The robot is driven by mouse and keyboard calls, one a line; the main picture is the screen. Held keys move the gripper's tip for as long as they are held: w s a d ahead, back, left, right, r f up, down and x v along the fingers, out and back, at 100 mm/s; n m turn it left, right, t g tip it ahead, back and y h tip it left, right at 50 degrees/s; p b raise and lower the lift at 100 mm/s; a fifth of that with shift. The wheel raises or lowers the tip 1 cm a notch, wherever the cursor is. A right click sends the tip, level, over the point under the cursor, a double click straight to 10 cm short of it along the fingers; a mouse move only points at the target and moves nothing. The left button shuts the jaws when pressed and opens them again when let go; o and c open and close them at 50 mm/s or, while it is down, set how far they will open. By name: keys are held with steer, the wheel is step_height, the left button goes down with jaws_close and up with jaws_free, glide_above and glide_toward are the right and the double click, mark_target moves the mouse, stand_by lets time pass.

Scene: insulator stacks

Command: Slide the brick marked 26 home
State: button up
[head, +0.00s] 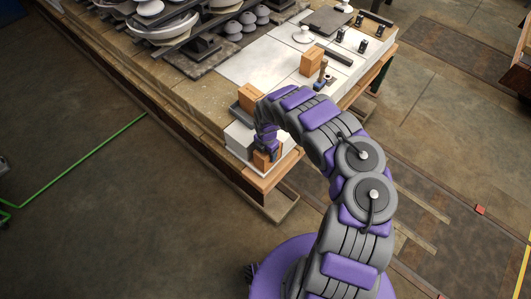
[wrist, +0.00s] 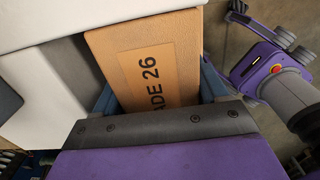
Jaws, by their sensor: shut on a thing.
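The brick marked 26 is tan-orange, and in the wrist view (wrist: 150,55) its face reads "ADE 26", with the start of the word hidden by my gripper's body. My gripper (wrist: 157,92) is shut on this brick, with a blue finger on either side. In the head view my gripper (head: 268,150) points down at the near corner of the bench, and the brick (head: 261,160) shows just below it, beside a white block (head: 239,138). The brick's underside and far end are hidden, so I cannot tell what it rests on.
Two more tan bricks stand on the bench, one behind my gripper (head: 251,97) and one farther back (head: 311,62). Small dark cylinders (head: 363,46) stand at the back right. The bench's near edge is close to my gripper.

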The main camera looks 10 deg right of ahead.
steer(key=o, duration=1.4)
steer(key=shift+o, duration=0.2)
steer(key=shift+r, duration=0.15)
step_height(320, 180, up, 17)
steer(key=p, duration=0.6)
steer(key=shift+d, duration=0.1)
